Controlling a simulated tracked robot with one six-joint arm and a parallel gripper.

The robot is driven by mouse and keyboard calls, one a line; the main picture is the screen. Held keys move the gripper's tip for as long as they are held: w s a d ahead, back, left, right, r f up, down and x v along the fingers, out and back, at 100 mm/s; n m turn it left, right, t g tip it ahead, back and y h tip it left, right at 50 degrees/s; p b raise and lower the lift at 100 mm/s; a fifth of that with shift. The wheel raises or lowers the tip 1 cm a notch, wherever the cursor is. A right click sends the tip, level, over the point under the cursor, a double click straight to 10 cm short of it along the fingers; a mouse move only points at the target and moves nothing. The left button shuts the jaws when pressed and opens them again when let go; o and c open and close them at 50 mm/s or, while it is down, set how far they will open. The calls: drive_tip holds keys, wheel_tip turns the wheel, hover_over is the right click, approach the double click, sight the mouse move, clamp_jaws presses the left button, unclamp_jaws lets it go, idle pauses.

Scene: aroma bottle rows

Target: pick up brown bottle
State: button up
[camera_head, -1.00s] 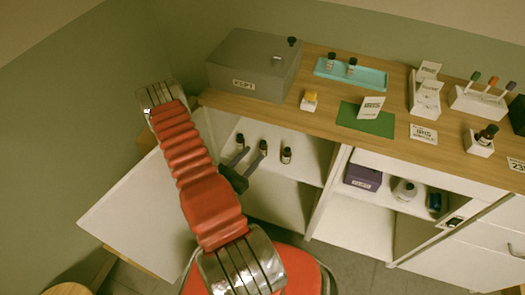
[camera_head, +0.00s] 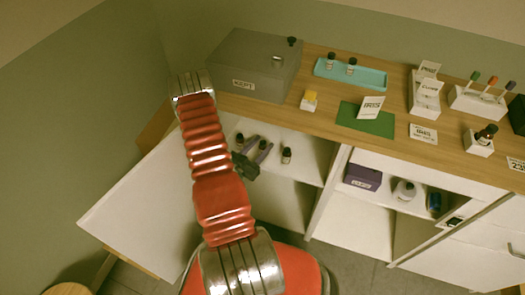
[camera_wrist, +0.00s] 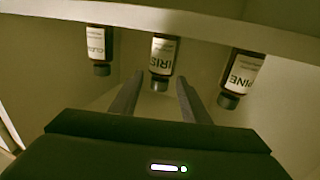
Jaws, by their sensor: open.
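Three dark brown bottles with white labels and black caps stand in a row on the open cabinet's shelf: a left bottle (camera_head: 239,139), a middle bottle (camera_head: 262,144) and a right bottle (camera_head: 286,155). In the wrist view the row appears caps down: the left one (camera_wrist: 99,42), the middle one labelled IRIS (camera_wrist: 163,60) and the right one labelled PINE (camera_wrist: 240,75). My gripper (camera_head: 260,143) is open and empty in front of the middle bottle. In the wrist view my fingertips (camera_wrist: 160,78) lie on either side of the middle bottle's cap, seemingly still short of its body.
The cabinet door (camera_head: 140,215) stands open at left. A divider (camera_head: 328,190) bounds the compartment at right.

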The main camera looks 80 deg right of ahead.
drive_tip(key=shift+x, duration=2.6)
drive_tip(key=shift+c, duration=0.5)
clamp_jaws()
